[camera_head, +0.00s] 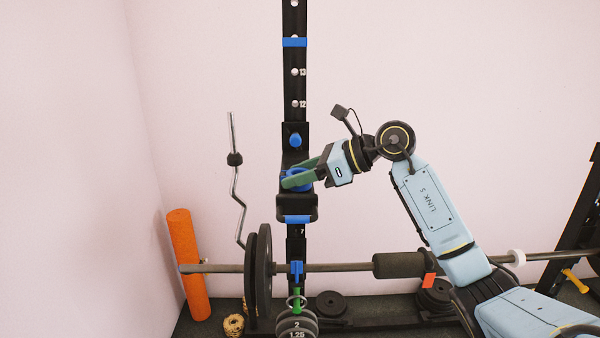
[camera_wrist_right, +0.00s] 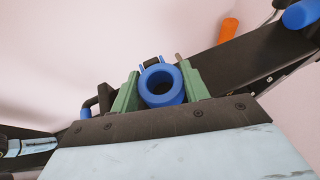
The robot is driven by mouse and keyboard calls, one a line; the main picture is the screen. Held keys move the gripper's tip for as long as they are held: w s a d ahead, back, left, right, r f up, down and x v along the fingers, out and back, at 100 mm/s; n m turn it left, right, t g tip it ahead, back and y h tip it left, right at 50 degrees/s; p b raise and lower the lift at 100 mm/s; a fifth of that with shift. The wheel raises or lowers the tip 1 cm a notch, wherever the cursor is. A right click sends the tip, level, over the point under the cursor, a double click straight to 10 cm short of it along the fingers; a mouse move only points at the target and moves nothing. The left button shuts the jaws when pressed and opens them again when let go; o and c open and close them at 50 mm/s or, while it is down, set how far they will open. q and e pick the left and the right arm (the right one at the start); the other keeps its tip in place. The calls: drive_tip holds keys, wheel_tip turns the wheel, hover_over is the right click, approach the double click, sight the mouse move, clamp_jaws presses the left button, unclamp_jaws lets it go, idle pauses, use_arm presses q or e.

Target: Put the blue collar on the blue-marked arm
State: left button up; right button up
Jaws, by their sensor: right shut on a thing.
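My right gripper (camera_head: 297,180) has green fingers and is shut on a blue collar (camera_head: 300,175) at the black upright. In the right wrist view the collar (camera_wrist_right: 161,85) is a thick ring between the two green fingers (camera_wrist_right: 162,88), with its dark hole facing the camera. Just below the gripper in the head view, a black arm (camera_head: 296,203) with a blue stripe (camera_head: 297,219) juts from the upright toward the camera. The fingers hide part of it. I cannot tell whether the collar touches it or is around it. My left gripper is not in view.
The upright (camera_head: 294,85) carries a blue band and a blue knob (camera_head: 295,140). A barbell (camera_head: 335,267) with black plates (camera_head: 263,270) crosses below. Weight plates (camera_head: 297,326) hang low in front. An orange roller (camera_head: 188,262) stands left. Free room lies left of the upright.

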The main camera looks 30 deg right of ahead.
drive_tip(key=shift+f, duration=0.1)
drive_tip(key=shift+f+b, duration=0.65)
drive_tip(key=shift+b, duration=0.05)
drive_tip(key=o, duration=1)
drive_tip(key=shift+r, duration=0.15)
drive_tip(key=shift+r+p, duration=0.25)
drive_tip(key=shift+p, duration=0.1)
drive_tip(key=shift+r+p, duration=0.4)
drive_tip(key=shift+p, duration=0.05)
drive_tip(key=shift+b+v, duration=2.05)
drive_tip(key=shift+v, duration=3.9)
